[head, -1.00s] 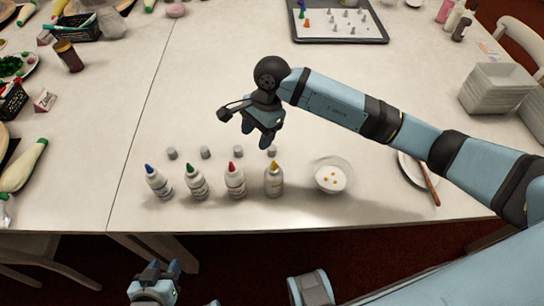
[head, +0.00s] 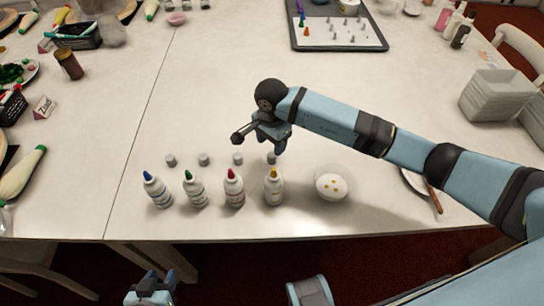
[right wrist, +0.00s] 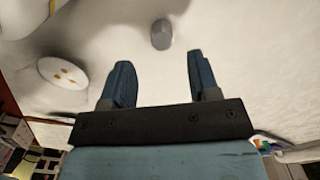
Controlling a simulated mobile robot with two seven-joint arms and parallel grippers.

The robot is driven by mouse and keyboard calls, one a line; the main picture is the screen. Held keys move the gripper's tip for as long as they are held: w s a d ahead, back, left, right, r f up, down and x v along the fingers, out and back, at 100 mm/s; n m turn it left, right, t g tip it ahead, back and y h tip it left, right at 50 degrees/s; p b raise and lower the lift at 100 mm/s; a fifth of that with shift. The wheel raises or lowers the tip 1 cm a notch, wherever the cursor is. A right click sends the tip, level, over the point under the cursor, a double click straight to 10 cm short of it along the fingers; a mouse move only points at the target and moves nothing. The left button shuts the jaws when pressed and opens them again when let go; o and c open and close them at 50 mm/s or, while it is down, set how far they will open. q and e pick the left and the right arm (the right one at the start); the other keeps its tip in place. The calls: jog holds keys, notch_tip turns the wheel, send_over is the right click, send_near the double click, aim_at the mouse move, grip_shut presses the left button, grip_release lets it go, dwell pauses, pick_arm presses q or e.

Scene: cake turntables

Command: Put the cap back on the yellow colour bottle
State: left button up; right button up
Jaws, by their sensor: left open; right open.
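The yellow colour bottle (head: 274,187) stands upright on the table, the rightmost in a row of bottles, with its yellow tip bare. A small grey cap (head: 271,158) stands on the table just behind it. My right gripper (head: 277,146) is open and empty above the table at that cap, partly covering it in the head view. In the right wrist view a grey cap (right wrist: 161,34) lies beyond and between the open fingertips (right wrist: 158,72), not touched. My left gripper (head: 158,280) is open and empty in front of the table's near edge, low in the head view.
Bottles with blue (head: 157,190), green (head: 194,190) and red (head: 234,188) tips stand to the left, each with a grey cap behind. A white bowl (head: 332,184) with yellow dots is right of the yellow bottle. A tray (head: 340,42) stands far back. The table's middle is clear.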

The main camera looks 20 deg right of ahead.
aim_at(272, 155)
jog(key=shift+f, duration=0.75)
jog(key=shift+f, duration=0.1)
jog(key=f, duration=0.5)
jog(key=shift+w+d, duration=0.15)
jog(key=shift+w, duration=0.05)
jog(key=c, duration=1)
